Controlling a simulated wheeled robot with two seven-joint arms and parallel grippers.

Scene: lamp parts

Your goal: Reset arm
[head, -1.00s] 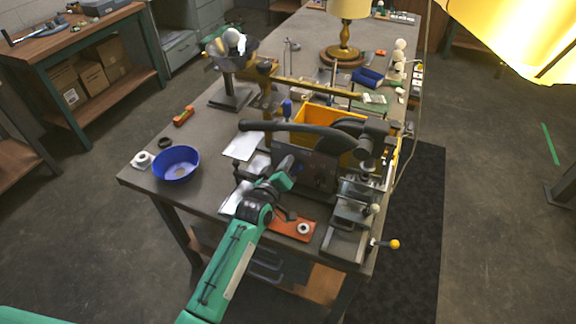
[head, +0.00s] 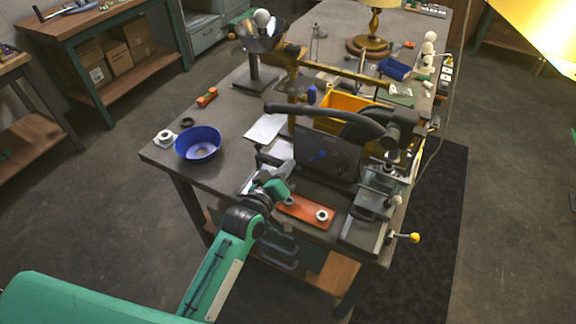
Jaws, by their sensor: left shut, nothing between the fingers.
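My left arm, green and black, comes in from the lower left. Its gripper (head: 268,188) is by the front edge of the workbench (head: 222,103), beside the dark machine with the long black lever (head: 318,118). The gripper is shut with nothing held; its fingertips are small and partly hidden in this view. An orange-red plate (head: 305,209) with a white ring on it lies just right of the gripper. My right gripper is not in view.
A yellow bin (head: 345,104) stands behind the machine. A brass lamp (head: 373,38) is at the back.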

